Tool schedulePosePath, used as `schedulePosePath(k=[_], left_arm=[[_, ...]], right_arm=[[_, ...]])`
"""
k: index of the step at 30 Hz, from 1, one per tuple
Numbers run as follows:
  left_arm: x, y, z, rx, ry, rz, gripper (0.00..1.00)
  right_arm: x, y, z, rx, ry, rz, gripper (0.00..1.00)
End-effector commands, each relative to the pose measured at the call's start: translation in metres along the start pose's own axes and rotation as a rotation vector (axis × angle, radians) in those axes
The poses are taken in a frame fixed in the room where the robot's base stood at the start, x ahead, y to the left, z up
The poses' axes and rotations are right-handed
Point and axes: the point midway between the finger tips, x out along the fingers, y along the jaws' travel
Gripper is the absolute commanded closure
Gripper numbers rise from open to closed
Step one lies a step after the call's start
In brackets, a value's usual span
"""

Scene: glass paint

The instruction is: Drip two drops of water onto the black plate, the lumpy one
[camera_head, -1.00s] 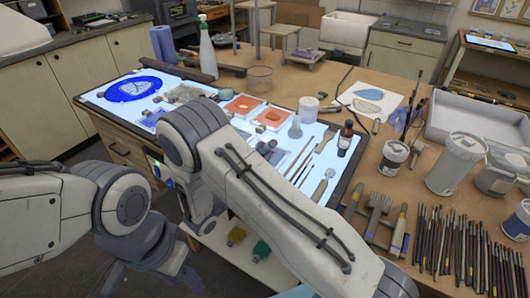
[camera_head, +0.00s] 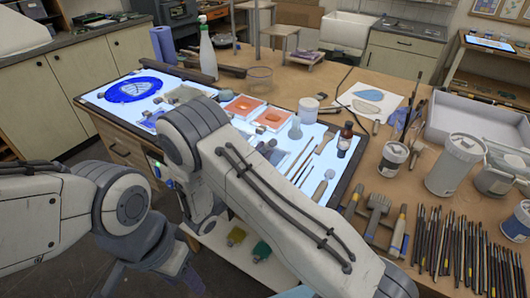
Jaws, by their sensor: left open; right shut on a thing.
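The lit panel (camera_head: 97,97) on the bench carries several small plates and trays. My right arm crosses the middle of the view and covers part of it. I cannot make out a black lumpy plate for certain; a dark grey piece (camera_head: 270,147) shows partly beside my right arm. A brown bottle with a black cap (camera_head: 345,140) stands at the panel's right end. My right gripper is hidden behind its arm. My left gripper (camera_head: 150,282) is low at the left, open, below the bench top and away from the panel, partly cut off by the lower edge. No water drops are visible.
Two orange trays (camera_head: 241,106) and a blue round piece (camera_head: 118,90) lie on the panel. Jars (camera_head: 394,156), a big white tub (camera_head: 455,163) and several brushes (camera_head: 450,245) crowd the right side.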

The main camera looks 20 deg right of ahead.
Motion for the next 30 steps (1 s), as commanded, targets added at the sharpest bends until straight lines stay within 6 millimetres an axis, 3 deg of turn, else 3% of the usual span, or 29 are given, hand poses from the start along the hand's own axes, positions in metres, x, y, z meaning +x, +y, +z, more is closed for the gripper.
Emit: schedulePosePath(k=[4, 17, 30], left_arm=[[-0.011, 0.001, -0.001, 0.000, 0.000, 0.000, 0.50], [-0.012, 0.001, -0.001, 0.000, 0.000, 0.000, 0.50], [-0.041, 0.003, -0.002, 0.000, 0.000, 0.000, 0.50]], right_arm=[[0.004, 0.008, 0.011, 0.000, -0.001, 0.001, 1.00], [0.004, 0.009, 0.013, 0.001, -0.002, 0.001, 1.00], [0.015, 0.032, 0.042, 0.002, -0.002, 0.001, 1.00]])
